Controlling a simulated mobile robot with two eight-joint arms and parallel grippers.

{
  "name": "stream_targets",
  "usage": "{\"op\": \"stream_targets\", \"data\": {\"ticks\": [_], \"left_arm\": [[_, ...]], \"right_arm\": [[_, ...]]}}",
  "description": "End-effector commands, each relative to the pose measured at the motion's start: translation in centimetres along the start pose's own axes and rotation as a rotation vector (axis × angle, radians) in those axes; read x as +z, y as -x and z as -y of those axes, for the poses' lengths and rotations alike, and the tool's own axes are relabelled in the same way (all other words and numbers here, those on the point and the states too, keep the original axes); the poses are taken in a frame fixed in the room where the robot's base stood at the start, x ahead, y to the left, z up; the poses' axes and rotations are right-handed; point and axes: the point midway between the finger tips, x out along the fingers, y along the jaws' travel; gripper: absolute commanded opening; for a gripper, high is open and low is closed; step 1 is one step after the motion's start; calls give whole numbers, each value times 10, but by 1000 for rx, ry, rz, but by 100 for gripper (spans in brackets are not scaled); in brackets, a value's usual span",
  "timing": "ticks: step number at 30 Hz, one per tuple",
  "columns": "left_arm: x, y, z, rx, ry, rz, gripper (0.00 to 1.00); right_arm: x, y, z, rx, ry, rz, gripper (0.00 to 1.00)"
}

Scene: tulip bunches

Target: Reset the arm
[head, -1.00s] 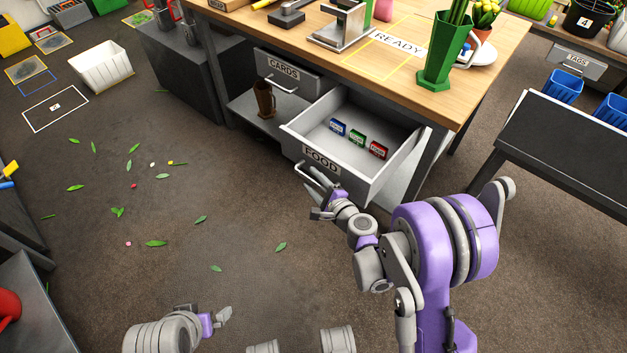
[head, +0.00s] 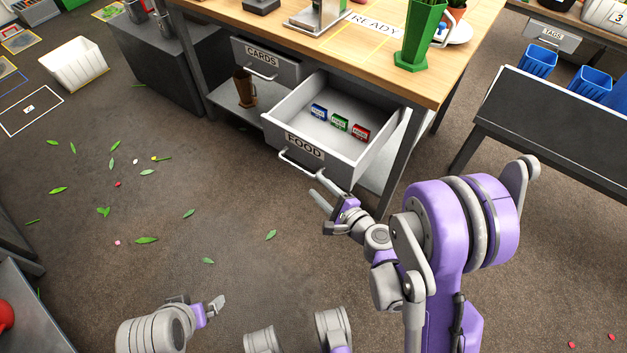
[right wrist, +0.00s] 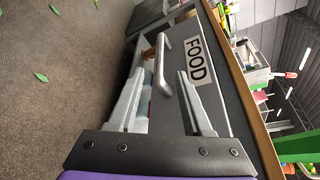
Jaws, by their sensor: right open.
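My right gripper (head: 318,192) is open and empty, just in front of the open FOOD drawer (head: 278,118). In the head view its fingertips are apart from the drawer's bar handle (head: 300,164). In the right wrist view the two spread fingers (right wrist: 160,78) point at the drawer front, with the handle (right wrist: 162,60) showing between them. The drawer holds a blue packet (head: 318,112), a green packet (head: 340,123) and a red packet (head: 361,133). My left gripper (head: 214,306) is low over the floor at the bottom; its jaw opening is unclear.
The wooden-topped workbench (head: 440,88) carries a green vase (head: 420,35). The CARDS drawer (head: 265,60) is shut. A dark table (head: 560,125) stands at right, and a white bin (head: 73,64) at upper left. The floor between has scattered leaves but is otherwise open.

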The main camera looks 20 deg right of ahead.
Motion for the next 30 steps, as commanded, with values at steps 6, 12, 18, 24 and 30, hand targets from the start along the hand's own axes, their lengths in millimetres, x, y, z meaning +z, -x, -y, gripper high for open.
{"op": "stream_targets", "data": {"ticks": [6, 12, 18, 24, 30], "left_arm": [[0, 0, 0, 0, 0, 0, 100], [0, 0, 0, 0, 0, 0, 100], [0, 0, 0, 0, 0, 0, 100], [0, 0, 0, 0, 0, 0, 100], [0, 0, 0, 0, 0, 0, 100]], "right_arm": [[0, 1, 0, 0, 0, 0, 50], [0, 1, 0, 0, 0, 0, 50], [3, 1, 0, 11, 22, 2, 50], [32, 10, -4, 147, 282, 36, 50], [62, 45, -20, 391, 713, 100, 50]]}}
